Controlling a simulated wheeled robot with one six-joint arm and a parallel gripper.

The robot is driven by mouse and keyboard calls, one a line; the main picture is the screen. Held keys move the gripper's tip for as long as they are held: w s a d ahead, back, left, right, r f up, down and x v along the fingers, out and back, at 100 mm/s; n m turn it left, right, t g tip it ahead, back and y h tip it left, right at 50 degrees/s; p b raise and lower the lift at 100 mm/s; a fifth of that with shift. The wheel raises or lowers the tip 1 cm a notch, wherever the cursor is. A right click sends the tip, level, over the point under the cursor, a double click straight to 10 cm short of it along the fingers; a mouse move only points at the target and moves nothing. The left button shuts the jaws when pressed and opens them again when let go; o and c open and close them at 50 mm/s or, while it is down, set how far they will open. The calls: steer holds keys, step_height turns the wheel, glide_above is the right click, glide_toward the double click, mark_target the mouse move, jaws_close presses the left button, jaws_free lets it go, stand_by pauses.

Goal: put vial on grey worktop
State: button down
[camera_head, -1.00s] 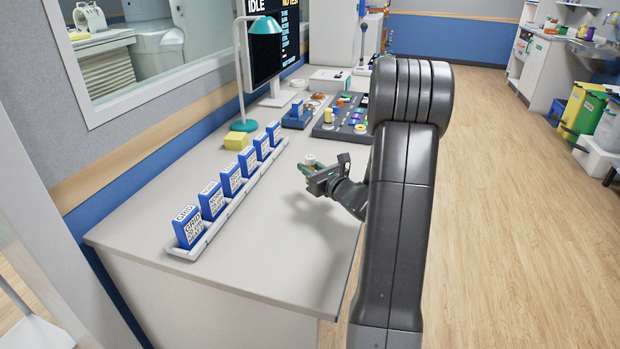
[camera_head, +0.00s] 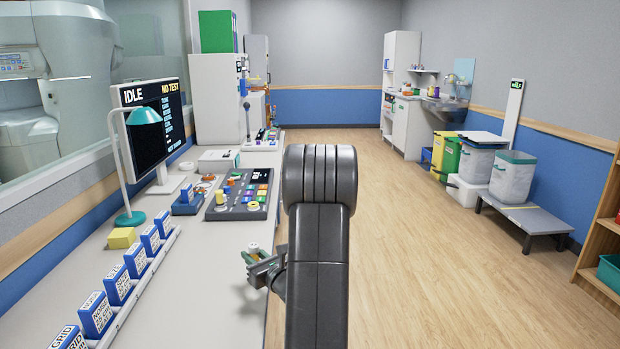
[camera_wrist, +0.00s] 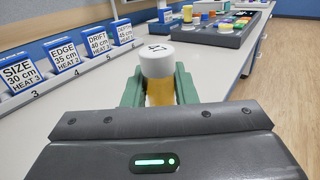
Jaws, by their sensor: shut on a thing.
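The vial (camera_wrist: 158,72) has a white cap and an amber body. In the wrist view it stands upright between the green fingers of my gripper (camera_wrist: 158,88), which are shut on it. In the head view my gripper (camera_head: 257,254) is at the right edge of the light grey desk, and only the pale top of the vial (camera_head: 254,247) shows. The vial's lower end is hidden by my gripper. I cannot tell which surface, if any, is the grey worktop the task names; the desk top (camera_head: 190,290) is light grey.
A rail of blue labelled cards (camera_head: 118,285) runs along the desk's left. A yellow block (camera_head: 122,238), teal lamp (camera_head: 131,218), monitor (camera_head: 152,120) and button panel (camera_head: 240,197) stand farther back. Open floor (camera_head: 430,250) lies right, with bins (camera_head: 512,178) and a low grey platform (camera_head: 520,212) beyond.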

steer(key=s+d+f+m+t+h, duration=0.1)
steer(key=d+f+m+t+h, duration=0.15)
steer(key=d, duration=0.55)
steer(key=s+d+f+m+t+h, duration=0.1)
steer(key=d+f+m+h, duration=0.2)
steer(key=d, duration=0.5)
step_height(320, 180, up, 14)
steer(key=n+h+p, duration=0.1)
steer(key=p, duration=1.3)
steer(key=shift+a+f, duration=0.15)
steer(key=shift+a, duration=0.05)
steer(key=shift+w, duration=0.1)
steer(key=s+a+f+n+g+y+b, duration=0.1)
steer(key=s+a+n+g+y+b, duration=0.15)
steer(key=a, duration=0.65)
steer(key=s+a+f+n+g+y+b, duration=0.1)
steer(key=s+a+n+g+y+b, duration=0.2)
steer(key=a, duration=0.7)
steer(key=s+a+f+n+g+y+b, duration=0.1)
steer(key=a+n+g+y, duration=0.2)
steer(key=a, duration=0.6)
steer(key=shift+t+y, duration=0.5)
steer(key=shift+w+a+f+b, duration=0.1)
steer(key=shift+f+b, duration=0.25)
steer(key=shift+f, duration=4.05)
steer(key=shift+f, duration=0.1)
steer(key=shift+f, duration=0.1)
steer(key=c, duration=1.2)
jaws_free()
